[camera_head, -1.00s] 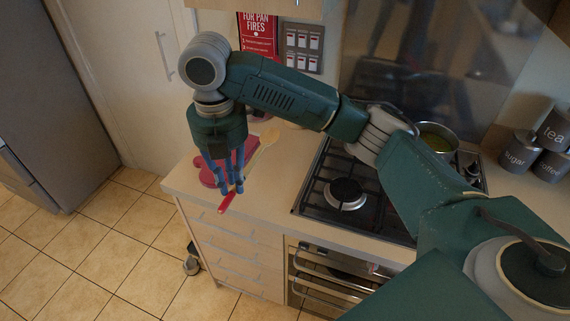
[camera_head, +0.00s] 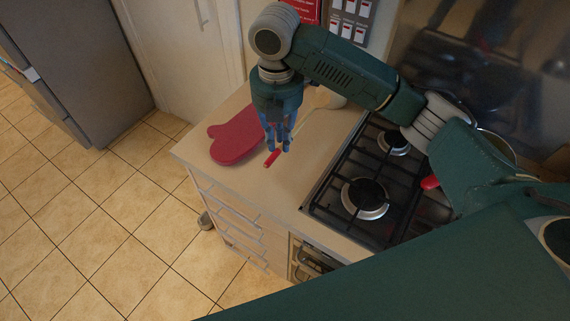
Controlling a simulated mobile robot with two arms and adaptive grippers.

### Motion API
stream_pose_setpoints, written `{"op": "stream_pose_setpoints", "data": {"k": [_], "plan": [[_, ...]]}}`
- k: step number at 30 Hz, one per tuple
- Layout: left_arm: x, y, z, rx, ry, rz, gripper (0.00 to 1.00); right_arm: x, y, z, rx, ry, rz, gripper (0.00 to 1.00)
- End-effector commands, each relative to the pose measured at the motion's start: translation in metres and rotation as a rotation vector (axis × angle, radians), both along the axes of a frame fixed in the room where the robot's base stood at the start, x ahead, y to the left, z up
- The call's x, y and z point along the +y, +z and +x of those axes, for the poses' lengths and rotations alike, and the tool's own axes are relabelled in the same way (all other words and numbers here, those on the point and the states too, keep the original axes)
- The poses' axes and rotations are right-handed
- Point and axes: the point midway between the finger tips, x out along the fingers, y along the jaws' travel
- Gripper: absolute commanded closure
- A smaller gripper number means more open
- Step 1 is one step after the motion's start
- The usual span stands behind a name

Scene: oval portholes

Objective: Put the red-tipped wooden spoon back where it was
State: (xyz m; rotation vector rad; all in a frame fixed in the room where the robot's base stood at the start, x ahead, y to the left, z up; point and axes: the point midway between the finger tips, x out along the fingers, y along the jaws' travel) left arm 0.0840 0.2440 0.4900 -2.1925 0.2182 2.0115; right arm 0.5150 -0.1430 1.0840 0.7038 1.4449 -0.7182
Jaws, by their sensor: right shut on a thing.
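The wooden spoon's red tip (camera_head: 272,158) shows just below my right gripper's fingers. Its pale handle runs up and to the right behind the fingers, towards the bowl (camera_head: 322,98) near the back of the counter. My right gripper (camera_head: 279,146) points down with blue fingers, shut on the spoon's handle near the red end. The fingers hide part of the handle. I cannot tell whether the spoon touches the counter (camera_head: 296,180). My left gripper is out of view.
A red oven mitt (camera_head: 238,136) lies on the counter left of the gripper. The gas hob (camera_head: 364,198) is to the right, with a pot partly hidden by my arm. A small red object (camera_head: 430,183) shows over the hob. Bare counter lies in front of the spoon.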

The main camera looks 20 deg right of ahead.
Motion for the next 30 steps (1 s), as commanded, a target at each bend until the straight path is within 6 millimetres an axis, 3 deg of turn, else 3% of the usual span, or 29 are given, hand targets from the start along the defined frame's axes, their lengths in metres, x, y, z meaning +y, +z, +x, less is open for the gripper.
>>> {"op": "stream_pose_setpoints", "data": {"k": [4, 10, 17, 24, 30], "plan": [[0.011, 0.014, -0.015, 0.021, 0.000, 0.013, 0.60, -0.002, -0.038, -0.001, 0.005, -0.004, -0.003, 1.00], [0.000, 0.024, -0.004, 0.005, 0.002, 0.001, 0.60, -0.002, -0.080, 0.000, 0.002, -0.003, -0.003, 1.00], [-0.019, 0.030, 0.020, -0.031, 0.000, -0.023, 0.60, -0.002, -0.102, 0.000, 0.002, -0.003, -0.003, 1.00], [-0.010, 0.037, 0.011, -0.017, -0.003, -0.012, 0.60, -0.002, -0.133, 0.001, 0.000, -0.002, -0.001, 1.00], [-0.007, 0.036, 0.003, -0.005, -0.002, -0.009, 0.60, -0.002, -0.137, 0.001, -0.003, -0.002, -0.002, 1.00]]}}
